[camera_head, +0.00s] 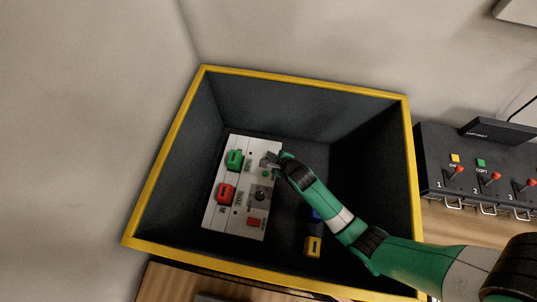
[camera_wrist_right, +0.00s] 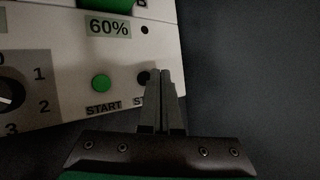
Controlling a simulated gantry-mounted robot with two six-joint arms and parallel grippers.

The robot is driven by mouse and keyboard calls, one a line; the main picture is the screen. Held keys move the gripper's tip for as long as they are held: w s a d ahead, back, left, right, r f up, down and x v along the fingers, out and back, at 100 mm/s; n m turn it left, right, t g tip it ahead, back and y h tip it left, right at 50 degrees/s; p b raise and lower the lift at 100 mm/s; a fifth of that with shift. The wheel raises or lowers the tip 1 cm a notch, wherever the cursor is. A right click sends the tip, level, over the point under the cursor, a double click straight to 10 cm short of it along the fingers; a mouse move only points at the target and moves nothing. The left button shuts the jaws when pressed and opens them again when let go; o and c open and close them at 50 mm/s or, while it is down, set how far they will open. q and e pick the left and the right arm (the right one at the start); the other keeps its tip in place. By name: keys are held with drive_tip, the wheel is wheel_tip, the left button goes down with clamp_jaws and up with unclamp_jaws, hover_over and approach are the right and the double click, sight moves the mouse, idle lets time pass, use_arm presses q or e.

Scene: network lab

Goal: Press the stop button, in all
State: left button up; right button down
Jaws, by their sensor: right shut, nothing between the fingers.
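A white control panel (camera_head: 212,217) lies inside the dark bin. In the right wrist view, its green START button (camera_wrist_right: 101,83) shows. Beside it is a small dark button (camera_wrist_right: 142,78) whose label begins "ST"; the rest is hidden behind my fingers. My right gripper (camera_wrist_right: 161,72) is shut and empty, its fingertips just right of the dark button and partly over it; I cannot tell if they touch. In the head view, my right gripper (camera_head: 268,160) is at the panel's upper right edge. My left gripper is not in view.
The bin (camera_head: 308,80) has yellow rims and high walls around the panel. The panel carries a green block (camera_head: 234,160), a red block (camera_head: 225,194) and a knob (camera_head: 260,194). A yellow piece (camera_head: 313,247) lies right of it. A dark switch box (camera_head: 470,170) stands outside, right.

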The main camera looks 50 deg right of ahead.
wheel_tip(320, 180, up, 5)
drive_tip(key=p, duration=0.4)
drive_tip(key=shift+f, duration=0.15)
idle(0.4)
